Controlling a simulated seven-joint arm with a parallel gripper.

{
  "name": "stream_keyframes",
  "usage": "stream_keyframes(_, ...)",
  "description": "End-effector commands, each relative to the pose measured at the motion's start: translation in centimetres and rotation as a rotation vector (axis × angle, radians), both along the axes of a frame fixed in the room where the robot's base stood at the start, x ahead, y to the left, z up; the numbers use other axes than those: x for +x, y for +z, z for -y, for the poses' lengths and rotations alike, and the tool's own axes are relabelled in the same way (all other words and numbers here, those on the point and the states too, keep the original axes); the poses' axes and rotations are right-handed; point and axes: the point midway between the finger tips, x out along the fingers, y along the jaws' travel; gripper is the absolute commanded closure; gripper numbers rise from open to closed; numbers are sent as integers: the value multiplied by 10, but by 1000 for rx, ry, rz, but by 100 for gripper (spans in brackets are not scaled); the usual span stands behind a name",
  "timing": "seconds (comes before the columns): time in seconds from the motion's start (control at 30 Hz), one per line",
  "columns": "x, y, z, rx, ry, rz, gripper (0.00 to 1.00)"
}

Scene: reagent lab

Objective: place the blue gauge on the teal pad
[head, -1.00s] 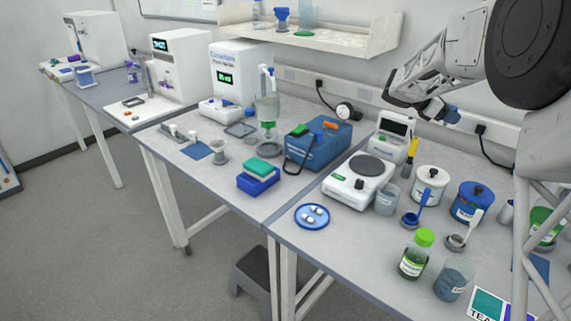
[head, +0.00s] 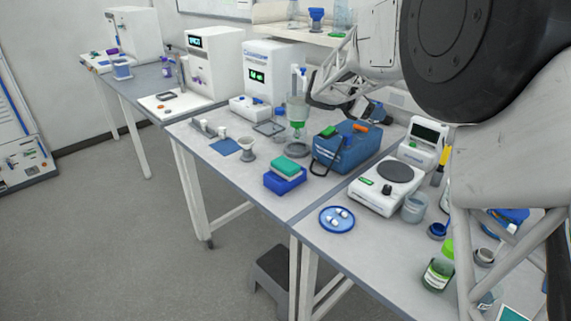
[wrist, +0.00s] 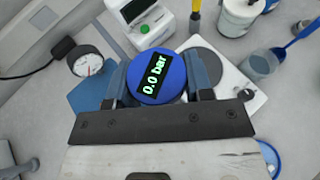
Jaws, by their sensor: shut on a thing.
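The blue gauge (wrist: 178,68) is a round disc with a dark display reading "0.0 bar". My gripper (wrist: 157,82) is shut on it, one finger on each side, above the bench in the wrist view. A teal square (head: 513,314), apparently the teal pad, is cut off by the bottom right edge of the head view. The wrist view does not show it.
A white hotplate (head: 385,188), a blue toolbox (head: 345,150) and a green-capped bottle (head: 438,270) stand on the bench. A blue dish (head: 337,219) lies near the front edge. A teal block (head: 291,166) rests on a blue box (head: 285,181). My arm hides the bench's right part.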

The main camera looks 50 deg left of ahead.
Motion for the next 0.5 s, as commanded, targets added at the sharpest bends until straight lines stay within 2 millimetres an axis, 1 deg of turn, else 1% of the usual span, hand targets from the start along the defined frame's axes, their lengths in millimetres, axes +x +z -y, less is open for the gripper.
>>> stream_keyframes(0.03, -13, 0, -13, 0, 21, 0, 76)
stream_keyframes(0.1, -29, 0, -30, 0, 46, 1, 76)
stream_keyframes(0.27, -67, 0, -64, 1, 104, 0, 76)
stream_keyframes(0.5, -128, 0, -113, 1, 189, 0, 76)
